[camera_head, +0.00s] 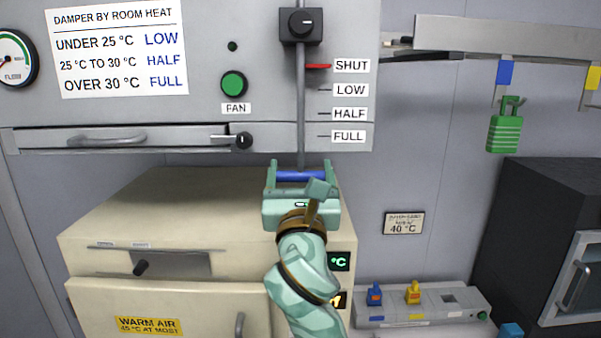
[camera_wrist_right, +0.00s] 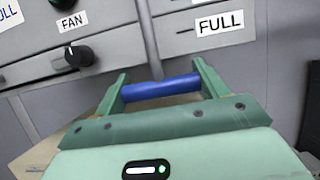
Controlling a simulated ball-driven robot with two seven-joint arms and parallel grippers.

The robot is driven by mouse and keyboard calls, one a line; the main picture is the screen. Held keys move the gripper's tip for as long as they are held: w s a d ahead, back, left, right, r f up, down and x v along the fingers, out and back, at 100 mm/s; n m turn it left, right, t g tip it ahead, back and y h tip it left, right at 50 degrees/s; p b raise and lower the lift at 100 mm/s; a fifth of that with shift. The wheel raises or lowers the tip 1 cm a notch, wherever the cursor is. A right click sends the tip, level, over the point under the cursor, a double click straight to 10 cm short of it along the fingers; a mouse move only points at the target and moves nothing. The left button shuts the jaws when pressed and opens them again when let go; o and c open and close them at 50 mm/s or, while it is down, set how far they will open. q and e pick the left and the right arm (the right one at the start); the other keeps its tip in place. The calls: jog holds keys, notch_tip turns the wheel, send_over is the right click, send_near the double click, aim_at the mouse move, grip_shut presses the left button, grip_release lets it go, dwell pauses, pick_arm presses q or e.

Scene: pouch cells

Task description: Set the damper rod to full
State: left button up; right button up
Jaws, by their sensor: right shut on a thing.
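The damper rod (camera_head: 301,110) is a thin grey vertical rod hanging from a black knob block (camera_head: 302,25) on the grey panel. A red pointer (camera_head: 318,66) on it stands at the SHUT mark, above LOW, HALF and FULL (camera_head: 348,136). The rod's lower end carries a blue crossbar handle (camera_head: 302,176). My right gripper (camera_head: 300,174) is shut on this blue handle, below the panel edge. In the right wrist view the blue handle (camera_wrist_right: 161,88) lies between the two green fingers (camera_wrist_right: 160,90), with the rod above it. My left gripper is not in view.
A sign (camera_head: 116,48) pairs room heat with LOW, HALF and FULL. A green FAN button (camera_head: 234,84) and a small black knob (camera_head: 244,141) are left of the rod. A cream warm-air cabinet (camera_head: 150,225) stands beneath. A green padlock-like tag (camera_head: 505,132) hangs at right.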

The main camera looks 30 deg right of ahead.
notch_tip(320, 180, down, 12)
jog(key=b, duration=0.5)
jog(key=shift+f, duration=0.3)
jog(key=o, duration=1.4)
jog(key=shift+w, duration=0.1)
jog(key=shift+d, duration=0.1)
